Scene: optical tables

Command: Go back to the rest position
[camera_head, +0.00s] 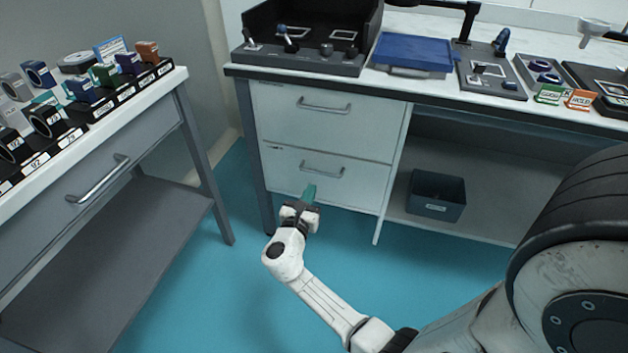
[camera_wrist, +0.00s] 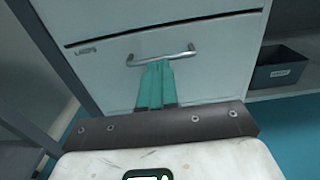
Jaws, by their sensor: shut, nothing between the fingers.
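My gripper (camera_head: 310,193) is low in the aisle, in front of the lower drawer (camera_head: 292,174) of the white bench. Its teal fingers are shut with nothing between them. In the wrist view the shut fingers (camera_wrist: 156,70) overlap the lower edge of the drawer handle (camera_wrist: 161,57). I cannot tell whether they touch it. Both drawers look closed. The lower handle also shows in the head view (camera_head: 322,171), just above the fingertips.
A side table (camera_head: 150,110) with labelled optics stands at left. On the bench are a dark open box (camera_head: 262,30), a blue tray (camera_head: 412,50) and green and orange signs. A dark bin (camera_head: 436,194) sits on the lower shelf. The teal floor (camera_head: 220,285) around my arm is clear.

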